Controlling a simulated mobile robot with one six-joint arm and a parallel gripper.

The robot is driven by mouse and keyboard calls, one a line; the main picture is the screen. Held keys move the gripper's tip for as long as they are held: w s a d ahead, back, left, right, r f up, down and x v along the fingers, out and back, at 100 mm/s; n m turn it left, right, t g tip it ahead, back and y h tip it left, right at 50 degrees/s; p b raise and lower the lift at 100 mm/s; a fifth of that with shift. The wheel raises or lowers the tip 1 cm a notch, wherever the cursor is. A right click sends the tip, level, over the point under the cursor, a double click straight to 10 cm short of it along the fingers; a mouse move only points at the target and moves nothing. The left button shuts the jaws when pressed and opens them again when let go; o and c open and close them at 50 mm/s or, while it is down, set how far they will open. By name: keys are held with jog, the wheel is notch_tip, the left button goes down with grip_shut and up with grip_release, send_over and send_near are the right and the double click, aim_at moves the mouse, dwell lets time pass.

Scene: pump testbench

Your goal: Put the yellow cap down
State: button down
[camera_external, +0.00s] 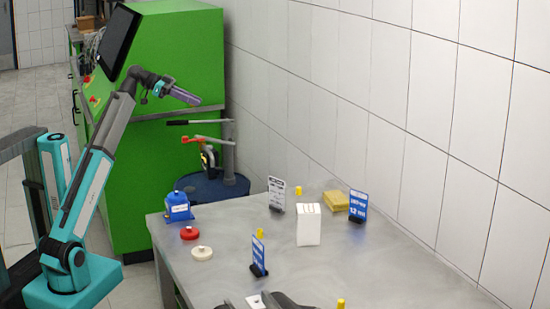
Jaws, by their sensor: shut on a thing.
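My gripper (190,98) is at the end of my raised arm, in front of the green cabinet, up and to the left of the table and well clear of it. Its end is a small grey-purple shape pointing right and slightly down. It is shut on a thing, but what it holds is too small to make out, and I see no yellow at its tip. Small yellow pieces stand on the table: one near the back sign (298,190), one behind the front sign (260,233) and one at the front edge of the picture (340,303). I cannot tell whether any is the cap.
The grey table (375,262) bears a blue container (178,206), a red disc (189,233), a white disc (202,253), a white box (309,226), a yellow block (336,200) and several signs. A blue drum (208,188) stands behind it.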

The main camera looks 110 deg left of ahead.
notch_tip(320, 180, down, 49)
jog(key=shift+w+f, duration=0.1)
jog(key=shift+f, duration=0.1)
dwell(0.6)
dwell(0.4)
jog(key=shift+s+a+m+h, duration=0.6)
jog(key=shift+s+h, duration=0.1)
jog(key=shift+s, duration=0.1)
jog(key=shift+s+m+t+h+p, duration=0.3)
jog(key=shift+s+m+h+p, duration=0.1)
jog(key=shift+s+h, duration=0.15)
jog(key=w, duration=0.6)
jog(key=w+b, duration=0.1)
jog(key=w, duration=0.5)
jog(key=w+a+b, duration=0.1)
jog(key=w, duration=0.5)
jog(key=shift+f+b, duration=0.45)
jog(key=shift+f, duration=1.25)
